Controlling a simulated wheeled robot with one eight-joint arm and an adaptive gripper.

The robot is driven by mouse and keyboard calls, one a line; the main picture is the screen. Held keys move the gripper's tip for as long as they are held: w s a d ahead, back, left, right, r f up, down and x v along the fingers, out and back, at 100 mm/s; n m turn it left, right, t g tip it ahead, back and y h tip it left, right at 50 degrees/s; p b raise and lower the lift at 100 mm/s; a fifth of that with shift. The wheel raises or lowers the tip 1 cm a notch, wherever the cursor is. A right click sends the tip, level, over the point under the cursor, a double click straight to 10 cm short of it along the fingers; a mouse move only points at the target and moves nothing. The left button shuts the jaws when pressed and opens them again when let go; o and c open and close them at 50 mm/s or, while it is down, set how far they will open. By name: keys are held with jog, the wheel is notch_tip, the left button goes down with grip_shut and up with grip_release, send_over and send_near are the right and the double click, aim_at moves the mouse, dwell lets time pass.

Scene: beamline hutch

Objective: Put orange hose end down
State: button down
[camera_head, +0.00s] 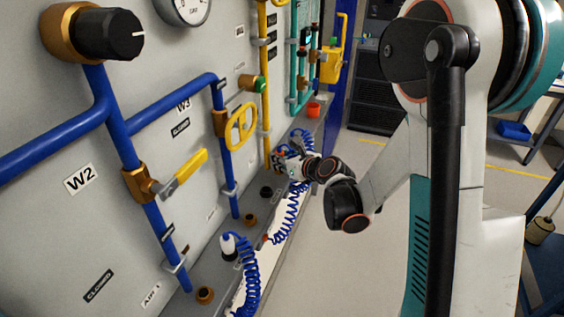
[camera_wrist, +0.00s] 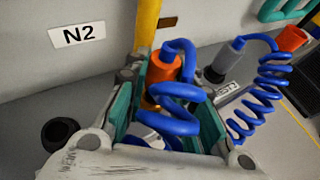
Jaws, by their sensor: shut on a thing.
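The orange hose end (camera_wrist: 163,68) stands between the teal pads of my gripper (camera_wrist: 168,92) in the wrist view, and the gripper is shut on it. A blue coiled hose (camera_wrist: 168,118) loops from its top down between the fingers. A yellow pipe rises just behind it, beside the N2 label (camera_wrist: 77,35). The lower tip of the hose end is hidden, so I cannot tell whether it touches a socket. In the head view my gripper (camera_head: 289,161) is low by the panel, above the ledge (camera_head: 225,262), and a blue coil (camera_head: 288,216) hangs below it.
A grey hose end (camera_wrist: 229,58) with a blue coil stands to the right on the ledge. An orange cup (camera_wrist: 292,38) is beyond it. A black socket (camera_wrist: 60,133) is at left. Yellow valve handles (camera_head: 182,173) jut from the panel. Floor right of the ledge is clear.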

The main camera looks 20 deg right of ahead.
jog(key=shift+f+b, duration=0.4)
jog(key=shift+b, duration=0.05)
jog(key=shift+f, duration=0.15)
jog(key=shift+s, duration=0.1)
jog(key=c, duration=1.3)
grip_release()
jog(key=shift+c, duration=0.2)
